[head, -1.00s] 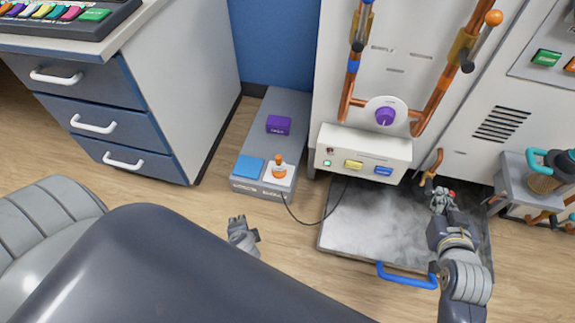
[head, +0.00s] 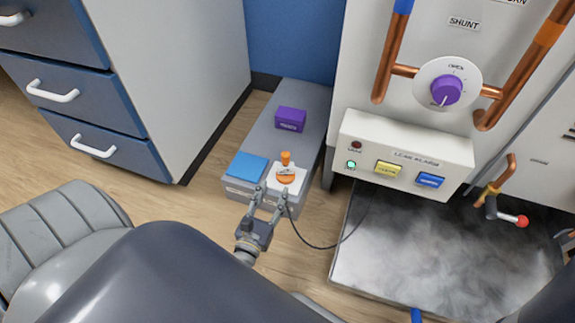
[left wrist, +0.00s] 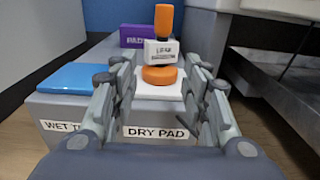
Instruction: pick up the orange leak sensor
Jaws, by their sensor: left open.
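The orange leak sensor (head: 286,173) stands upright on the white dry pad at the front of a low grey box. It has an orange base, a white labelled middle and an orange knob on top. It also shows in the left wrist view (left wrist: 162,55), straight ahead. My left gripper (head: 270,193) is open, with its fingers pointing at the sensor from the front. In the left wrist view its fingertips (left wrist: 157,78) stand to the left and right of the sensor's lower part, apparently short of it. My right gripper is out of view.
A blue pad (head: 247,166) lies left of the dry pad (left wrist: 160,88), and a purple block (head: 290,119) stands behind. A black cable (head: 325,246) runs from near the sensor to the right. A blue drawer cabinet (head: 80,85) is left; a metal tray (head: 430,255) is right.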

